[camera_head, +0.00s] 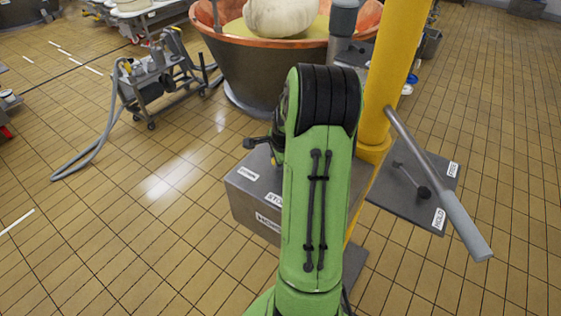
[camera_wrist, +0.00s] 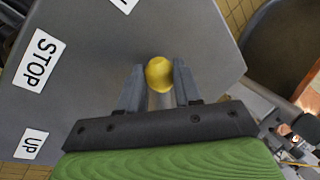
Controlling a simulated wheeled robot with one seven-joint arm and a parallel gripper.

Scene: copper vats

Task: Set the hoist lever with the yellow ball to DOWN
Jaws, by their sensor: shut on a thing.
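In the wrist view my gripper (camera_wrist: 159,67) is shut on the yellow ball (camera_wrist: 160,76), one grey finger on each side of it. A short piece of the lever's grey rod (camera_wrist: 162,101) shows below the ball, between the fingers. Behind is the grey face of the hoist box, with a STOP label (camera_wrist: 39,61), an UP label (camera_wrist: 31,145) and a third label cut off at the top edge. The lever's exact setting cannot be told.
A yellow post (camera_head: 388,75) stands right of my arm. A long grey handle (camera_head: 440,180) slants out over a grey plate (camera_head: 403,190) with a small lever. A copper vat (camera_head: 245,70) stands behind, and a wheeled pump cart (camera_head: 155,80) with a hose at left.

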